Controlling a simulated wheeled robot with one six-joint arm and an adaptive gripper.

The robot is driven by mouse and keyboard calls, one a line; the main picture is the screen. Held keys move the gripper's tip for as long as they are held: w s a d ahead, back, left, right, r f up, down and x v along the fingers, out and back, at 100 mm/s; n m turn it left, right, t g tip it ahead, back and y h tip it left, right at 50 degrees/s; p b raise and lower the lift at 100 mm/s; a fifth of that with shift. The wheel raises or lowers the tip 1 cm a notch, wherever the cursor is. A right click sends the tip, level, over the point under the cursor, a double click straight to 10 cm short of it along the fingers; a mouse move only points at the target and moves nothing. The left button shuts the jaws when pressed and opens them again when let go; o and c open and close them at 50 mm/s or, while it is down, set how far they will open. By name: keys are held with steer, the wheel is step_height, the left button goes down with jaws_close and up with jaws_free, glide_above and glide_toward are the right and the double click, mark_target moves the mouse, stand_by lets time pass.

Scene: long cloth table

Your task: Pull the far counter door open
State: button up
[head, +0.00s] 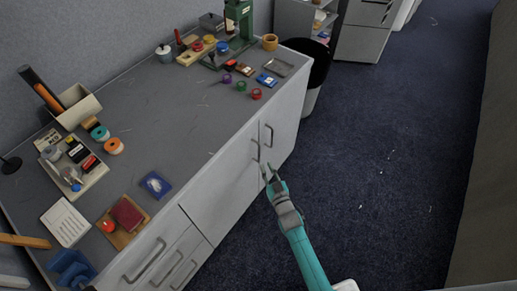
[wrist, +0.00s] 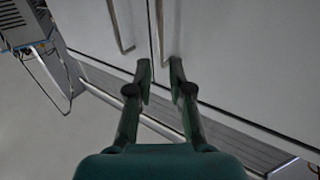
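The far counter door (head: 287,125) is pale grey and looks shut. Its bar handle (head: 270,135) stands beside the seam with the nearer door (head: 228,183), which has its own handle (head: 257,151). My gripper (head: 267,170) is in front of the doors, near the lower end of the handles. In the wrist view my gripper (wrist: 161,68) is open, with nothing between its fingers. Ahead of the fingertips, the right handle (wrist: 162,28) lines up with the gap; the left handle (wrist: 119,28) lies left of it. I cannot tell whether either finger touches a handle.
The countertop (head: 185,110) holds several small items, including a blue tray (head: 155,184) and tape rolls. Nearer drawers (head: 165,262) are shut. A dark bin (head: 314,75) stands past the counter's far end. The carpet (head: 385,150) to the right is clear.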

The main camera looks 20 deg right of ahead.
mark_target(259, 151)
steer(key=w, duration=0.9)
steer(key=shift+w+a, duration=0.2)
jaws_close()
